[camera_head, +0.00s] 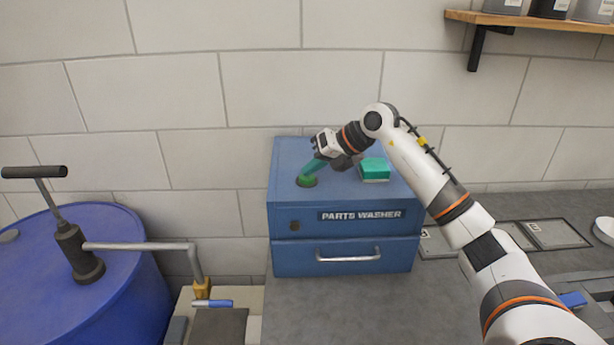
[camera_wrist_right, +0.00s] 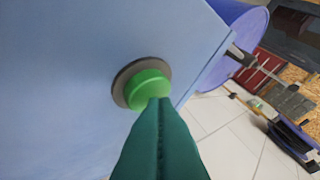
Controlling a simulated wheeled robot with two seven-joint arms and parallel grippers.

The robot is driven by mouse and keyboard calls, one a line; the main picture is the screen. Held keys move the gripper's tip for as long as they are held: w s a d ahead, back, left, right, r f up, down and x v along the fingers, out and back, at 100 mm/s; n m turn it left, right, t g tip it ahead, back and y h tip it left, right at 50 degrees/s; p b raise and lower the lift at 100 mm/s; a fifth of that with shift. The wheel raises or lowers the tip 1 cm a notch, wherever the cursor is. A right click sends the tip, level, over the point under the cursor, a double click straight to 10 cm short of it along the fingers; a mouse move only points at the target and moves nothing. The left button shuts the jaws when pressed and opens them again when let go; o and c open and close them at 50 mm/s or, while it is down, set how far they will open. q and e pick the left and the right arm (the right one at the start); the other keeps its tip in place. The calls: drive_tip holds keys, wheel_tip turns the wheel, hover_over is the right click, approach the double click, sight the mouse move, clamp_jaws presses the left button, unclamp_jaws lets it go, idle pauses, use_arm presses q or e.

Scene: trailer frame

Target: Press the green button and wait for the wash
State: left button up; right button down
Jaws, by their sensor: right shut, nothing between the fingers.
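The blue parts washer (camera_head: 345,252) stands on the grey worktop against the wall. Its green button (camera_head: 306,182) sits in a dark ring at the left of its top, and it also shows in the wrist view (camera_wrist_right: 148,88). My right gripper (camera_head: 311,172) points down at the button with its teal fingers closed together and empty. In the wrist view the fingertips (camera_wrist_right: 158,101) overlap the button's near edge. They are touching it or very close; I cannot tell whether it is pressed in. My left gripper is out of view.
A teal block with a pale base (camera_head: 375,169) lies on the washer's top, right of the button. A blue drum (camera_head: 120,255) with a hand pump (camera_head: 80,252) stands at the left. A shelf (camera_head: 540,21) with containers hangs at upper right. Worktop in front of the washer is clear.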

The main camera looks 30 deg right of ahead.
sight(313, 177)
drive_tip(key=shift+f, duration=0.3)
drive_tip(key=shift+r, duration=0.1)
drive_tip(key=shift+r+p, duration=0.7)
drive_tip(key=shift+r, duration=0.2)
wheel_tip(313, 177, up, 5)
drive_tip(key=p, duration=0.4)
drive_tip(key=shift+r, duration=0.1)
idle(0.5)
